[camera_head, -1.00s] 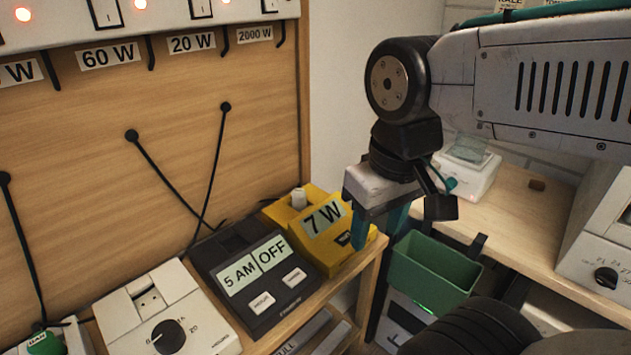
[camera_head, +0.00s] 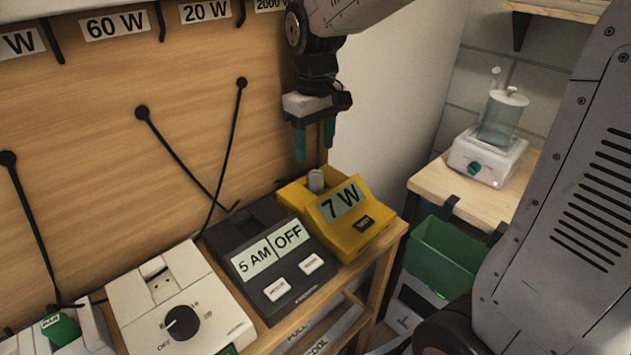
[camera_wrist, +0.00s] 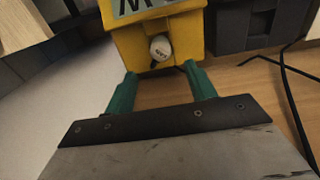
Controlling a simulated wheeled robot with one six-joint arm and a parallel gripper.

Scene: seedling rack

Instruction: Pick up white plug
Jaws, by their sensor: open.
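The white plug (camera_head: 316,181) stands upright in the top of the yellow box (camera_head: 358,240) marked 7 W. In the wrist view the plug (camera_wrist: 161,47) shows end-on as a pale round top with small lettering, between and beyond the fingertips, against the yellow box (camera_wrist: 187,35). My gripper (camera_head: 315,146) points down above the plug, with its two teal fingers apart and nothing between them. In the wrist view the open fingers of my gripper (camera_wrist: 164,78) lie to either side of the plug and do not touch it.
A black timer (camera_head: 232,240) reading 5 AM and OFF stands left of the yellow box, then a white dial box (camera_head: 215,315). Black cords hang on the wooden back panel (camera_head: 90,120). A green bin (camera_head: 452,250) and a white appliance (camera_head: 510,165) are at right.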

